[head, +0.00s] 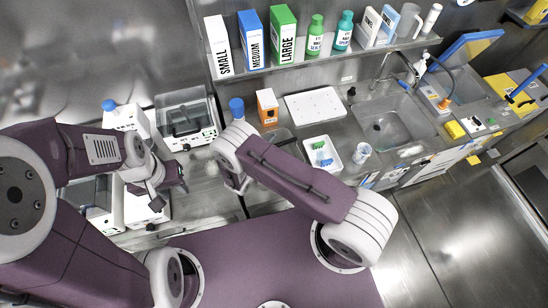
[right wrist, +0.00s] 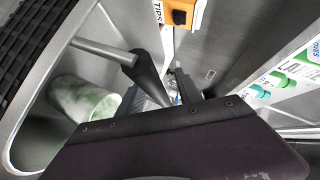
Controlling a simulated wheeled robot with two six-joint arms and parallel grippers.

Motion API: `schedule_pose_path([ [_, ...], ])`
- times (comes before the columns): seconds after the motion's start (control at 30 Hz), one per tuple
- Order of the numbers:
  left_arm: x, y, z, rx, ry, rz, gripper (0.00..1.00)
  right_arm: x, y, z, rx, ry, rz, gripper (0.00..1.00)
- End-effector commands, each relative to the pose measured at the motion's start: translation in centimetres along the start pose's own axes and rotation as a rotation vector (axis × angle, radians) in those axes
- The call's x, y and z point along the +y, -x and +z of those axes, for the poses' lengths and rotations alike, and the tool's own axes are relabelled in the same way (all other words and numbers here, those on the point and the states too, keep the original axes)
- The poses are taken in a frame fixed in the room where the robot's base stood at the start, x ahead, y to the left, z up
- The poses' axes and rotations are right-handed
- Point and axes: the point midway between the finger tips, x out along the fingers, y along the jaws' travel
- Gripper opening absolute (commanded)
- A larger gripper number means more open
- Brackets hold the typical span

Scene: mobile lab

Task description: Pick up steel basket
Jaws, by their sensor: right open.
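In the right wrist view, a grey steel-walled vessel (right wrist: 22,140) fills the left side. A metal rod with a black grip (right wrist: 148,78) reaches across it; this looks like the steel basket's handle, but I cannot tell the basket clearly from what surrounds it. My right gripper (right wrist: 166,88) is open, its dark fingers close to the black grip; contact is unclear. In the head view my right arm hides that spot and most of the gripper. My left gripper (head: 170,186) hangs over the bench at left, near white equipment; its opening is unclear.
A pale green-white cylinder (right wrist: 88,100) lies in the vessel. An orange tips box (head: 267,107), a white tray (head: 316,106) and a white bin (head: 322,154) stand along the bench. A clear-lidded device (head: 187,118) stands behind. The sink (head: 392,128) is at right.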

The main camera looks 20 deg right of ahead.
Motion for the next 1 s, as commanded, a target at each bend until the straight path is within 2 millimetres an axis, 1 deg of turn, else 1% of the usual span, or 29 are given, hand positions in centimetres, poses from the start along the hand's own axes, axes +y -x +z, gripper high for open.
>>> schedule_pose_path([
  [0.03, 0.00, 0.21, -0.01, 0.000, 0.000, 0.000, 0.36, 0.00, -0.43, -0.10, 0.002, 0.000, 0.001, 0.41],
  [0.1, 0.00, 0.17, 0.00, -0.001, 0.000, 0.000, 0.36, 0.06, -0.68, -0.02, 0.000, 0.001, 0.000, 0.41],
  [0.27, 0.00, 0.09, 0.01, -0.001, 0.000, 0.000, 0.36, 0.09, -0.67, 0.03, -0.001, 0.001, 0.000, 0.41],
  [0.3, 0.00, 0.09, 0.01, -0.001, 0.000, 0.000, 0.36, 0.09, -0.67, 0.03, 0.000, 0.001, 0.000, 0.30],
  [0.37, 0.00, 0.09, 0.01, -0.001, 0.000, 0.000, 0.36, 0.09, -0.66, 0.03, 0.000, 0.001, 0.000, 0.14],
  [0.4, 0.00, 0.09, 0.01, -0.001, 0.000, 0.000, 0.36, 0.09, -0.65, 0.03, 0.000, 0.001, 0.000, 0.03],
  [0.43, 0.00, 0.09, 0.01, -0.001, 0.000, 0.000, 0.36, 0.09, -0.65, 0.02, 0.000, 0.001, 0.000, 0.00],
  [1.0, 0.00, 0.09, 0.00, -0.001, 0.000, 0.000, 0.36, 0.07, -0.63, 0.04, -0.001, 0.001, 0.000, 0.00],
])
